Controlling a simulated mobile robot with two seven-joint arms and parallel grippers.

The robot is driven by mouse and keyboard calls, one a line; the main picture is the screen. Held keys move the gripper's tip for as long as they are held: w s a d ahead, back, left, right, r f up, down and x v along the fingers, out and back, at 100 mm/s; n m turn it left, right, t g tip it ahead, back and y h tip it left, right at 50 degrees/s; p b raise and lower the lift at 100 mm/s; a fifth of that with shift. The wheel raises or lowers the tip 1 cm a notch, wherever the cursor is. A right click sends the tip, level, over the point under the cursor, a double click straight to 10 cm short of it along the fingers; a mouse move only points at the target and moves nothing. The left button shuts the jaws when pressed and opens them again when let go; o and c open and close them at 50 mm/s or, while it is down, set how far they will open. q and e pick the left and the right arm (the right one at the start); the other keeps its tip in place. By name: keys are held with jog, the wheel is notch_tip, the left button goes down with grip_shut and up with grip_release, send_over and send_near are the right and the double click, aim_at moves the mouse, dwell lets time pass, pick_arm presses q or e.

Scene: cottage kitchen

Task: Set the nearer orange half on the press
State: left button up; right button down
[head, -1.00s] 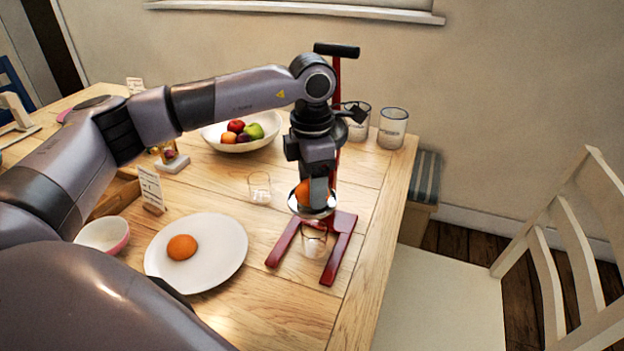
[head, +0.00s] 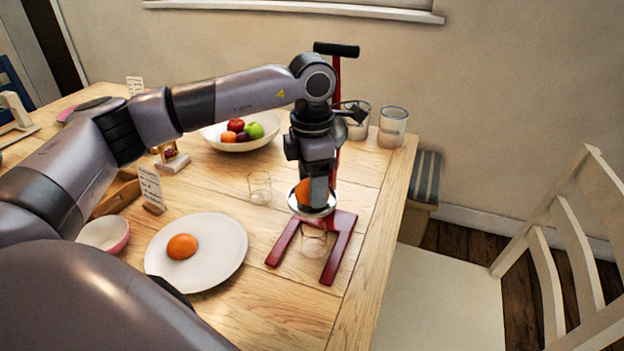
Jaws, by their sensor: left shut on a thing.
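The red juice press (head: 342,234) stands near the table's right edge, with a black handle on top and a metal cup (head: 297,207) in its middle. My left gripper (head: 318,200) points down over this cup and is shut on an orange half (head: 303,192). The half is at the cup, partly hidden by the fingers; I cannot tell whether it rests on the metal. Another orange half (head: 182,246) lies on the white plate (head: 222,262) to the left. My right gripper is not in view.
A clear glass (head: 314,240) stands under the press cup and another small glass (head: 259,187) to its left. A fruit bowl (head: 215,141), a pink bowl (head: 104,234), a card (head: 151,188) and two jars (head: 393,127) stand around. A chair (head: 440,300) is at the right.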

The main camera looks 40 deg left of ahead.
pick_arm(q)
jog(key=shift+f+b, duration=0.45)
jog(key=shift+f, duration=0.15)
jog(key=o, duration=0.4)
jog(key=shift+r, duration=0.1)
jog(key=shift+w+r+p, duration=0.1)
jog(key=shift+r+p, duration=0.6)
jog(key=shift+r, duration=0.1)
jog(key=shift+r+p, duration=0.45)
jog(key=shift+r, duration=0.25)
notch_tip(320, 180, up, 8)
jog(key=p, duration=0.5)
jog(key=shift+p, duration=0.35)
jog(key=shift+f, duration=0.1)
